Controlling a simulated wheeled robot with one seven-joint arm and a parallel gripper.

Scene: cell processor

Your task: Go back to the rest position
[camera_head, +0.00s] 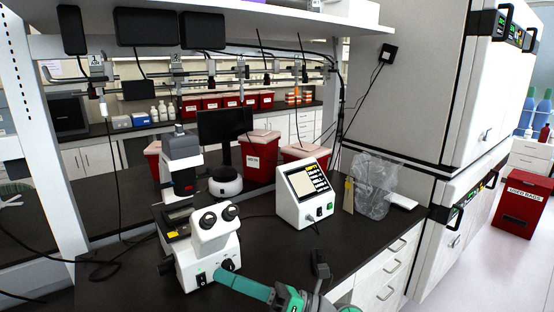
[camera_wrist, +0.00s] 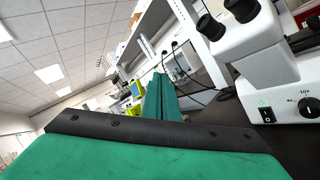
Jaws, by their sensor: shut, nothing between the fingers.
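My gripper (camera_head: 228,282) is teal and enters the head view at the bottom, low in front of the white microscope (camera_head: 212,238). Its teal fingers also show in the wrist view (camera_wrist: 160,98), closed together with nothing held. The microscope body stands beside the gripper at the right of the wrist view (camera_wrist: 265,75), with a gap in the picture between them. The rest of my arm is mostly out of view below.
A white cell processor-like box with a screen (camera_head: 306,192) stands on the dark bench (camera_head: 262,240). Red bins (camera_head: 260,155) stand behind. A shelf (camera_head: 240,18) hangs overhead. Open floor (camera_head: 480,265) shows at the right.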

